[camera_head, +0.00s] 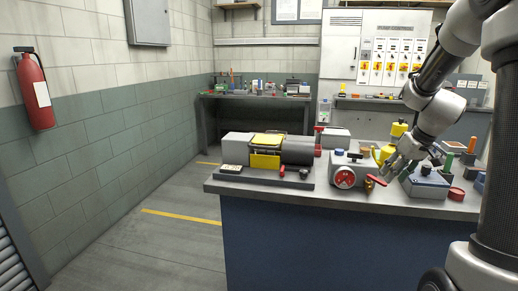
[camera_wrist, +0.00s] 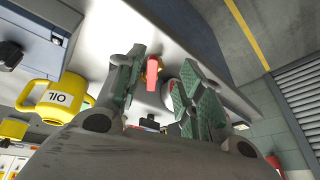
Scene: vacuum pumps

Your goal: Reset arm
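My arm reaches in from the right side of the head view, over the workbench (camera_head: 300,202). My gripper (camera_head: 392,176) is low over the bench, beside a grey box with a red round handwheel (camera_head: 345,177). In the wrist view my gripper (camera_wrist: 158,82) has its two green-padded fingers apart. A red handle (camera_wrist: 152,74) shows in the gap between them, and I see no finger touching it. The red handle also shows in the head view (camera_head: 376,180), close to the fingertips.
A yellow oil can (camera_wrist: 55,100) stands near my gripper. A grey-blue box (camera_head: 428,183) lies to its right. A pump with a dark cylinder (camera_head: 297,150) sits on the bench's left. A fire extinguisher (camera_head: 34,90) hangs on the left wall. Floor left of the bench is clear.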

